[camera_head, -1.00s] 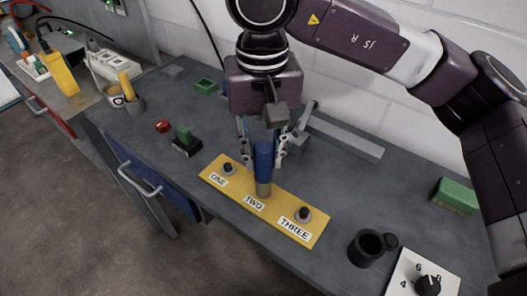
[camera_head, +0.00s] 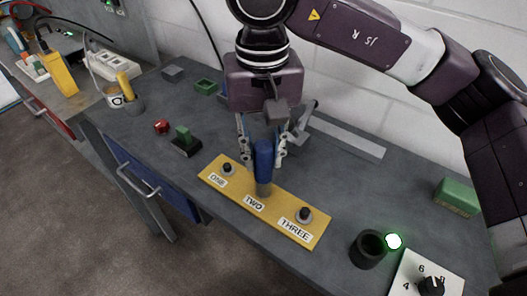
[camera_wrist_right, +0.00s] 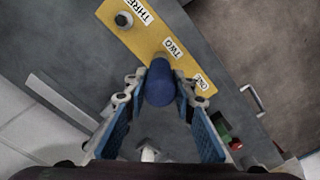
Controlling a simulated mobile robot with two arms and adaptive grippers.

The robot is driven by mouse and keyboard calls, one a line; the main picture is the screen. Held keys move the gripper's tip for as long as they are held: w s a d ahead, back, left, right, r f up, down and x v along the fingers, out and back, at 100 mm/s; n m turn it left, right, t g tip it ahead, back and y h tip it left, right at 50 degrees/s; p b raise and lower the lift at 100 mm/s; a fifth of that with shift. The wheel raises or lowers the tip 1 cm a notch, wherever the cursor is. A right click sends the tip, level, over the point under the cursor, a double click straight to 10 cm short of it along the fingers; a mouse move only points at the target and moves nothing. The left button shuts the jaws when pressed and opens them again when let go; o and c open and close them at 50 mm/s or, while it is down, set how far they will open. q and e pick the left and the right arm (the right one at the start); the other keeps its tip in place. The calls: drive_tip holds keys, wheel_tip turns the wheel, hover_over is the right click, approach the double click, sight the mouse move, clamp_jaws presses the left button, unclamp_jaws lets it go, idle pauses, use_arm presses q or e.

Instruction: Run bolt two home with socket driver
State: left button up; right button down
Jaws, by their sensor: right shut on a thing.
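The blue socket driver (camera_head: 263,157) stands upright with its grey lower end at position TWO on the yellow plate (camera_head: 232,189). Bolt two is hidden under it. My right gripper (camera_head: 263,150) is shut on the driver, with a finger on either side of the handle. In the right wrist view the blue handle (camera_wrist_right: 160,84) sits between the fingertips. Bolt one (camera_head: 227,168) and bolt three (camera_head: 304,213) show dark heads at their labels. My left gripper is not in view.
A black cup (camera_head: 367,250), a lit green-white lamp (camera_head: 393,241) and a numbered dial panel (camera_head: 408,270) stand at the right front. A green block (camera_head: 457,196) lies farther right. A grey bar (camera_head: 345,137) lies behind the gripper. Small red and green items stand left of the plate.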

sight(263, 145)
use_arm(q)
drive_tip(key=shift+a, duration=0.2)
use_arm(e)
drive_tip(key=shift+r+p, duration=1.1)
drive_tip(key=shift+r, duration=0.55)
drive_tip(key=shift+r+p, duration=1.05)
drive_tip(key=shift+r, duration=0.8)
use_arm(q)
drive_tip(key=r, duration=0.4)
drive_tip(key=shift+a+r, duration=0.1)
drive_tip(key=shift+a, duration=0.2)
